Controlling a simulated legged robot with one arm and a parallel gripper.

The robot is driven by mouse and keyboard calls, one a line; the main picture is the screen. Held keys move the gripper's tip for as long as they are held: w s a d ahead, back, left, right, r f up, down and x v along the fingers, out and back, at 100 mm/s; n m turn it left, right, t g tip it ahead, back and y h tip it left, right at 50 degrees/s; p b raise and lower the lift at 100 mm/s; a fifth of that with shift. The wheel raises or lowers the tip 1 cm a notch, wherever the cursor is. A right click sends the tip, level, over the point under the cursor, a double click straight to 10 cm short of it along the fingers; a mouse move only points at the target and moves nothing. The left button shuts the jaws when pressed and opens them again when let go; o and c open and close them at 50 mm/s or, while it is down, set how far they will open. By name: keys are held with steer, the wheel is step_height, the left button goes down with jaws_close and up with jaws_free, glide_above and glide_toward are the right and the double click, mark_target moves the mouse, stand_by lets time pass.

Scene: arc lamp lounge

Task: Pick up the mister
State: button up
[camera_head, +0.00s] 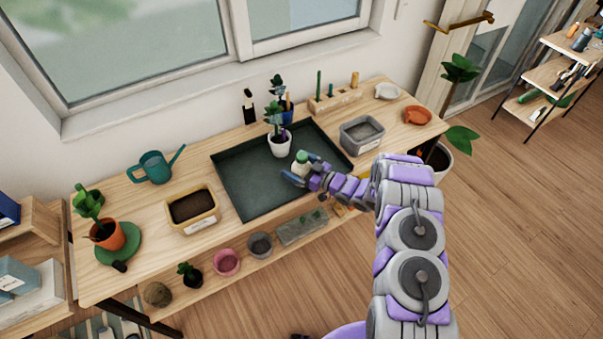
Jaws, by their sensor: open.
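A small pale bottle with a green top (302,158), which looks like the mister, stands on the dark green tray (245,190), right of its middle. My gripper (297,173) reaches in from the right, low over the tray. Its jaws are open at the near side of the bottle, with one finger to the left of it. The bottle's lower part is partly hidden by my gripper, and I cannot tell whether the fingers touch it.
A white pot with a plant (280,144) stands just behind the bottle. A grey bin (362,134) is to the right, a soil tub (194,208) and a teal watering can (155,168) to the left. The tray's left part is clear.

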steer(key=shift+c, duration=0.3)
steer(key=shift+d, duration=0.1)
steer(key=c, duration=1.2)
steer(key=shift+r, duration=0.15)
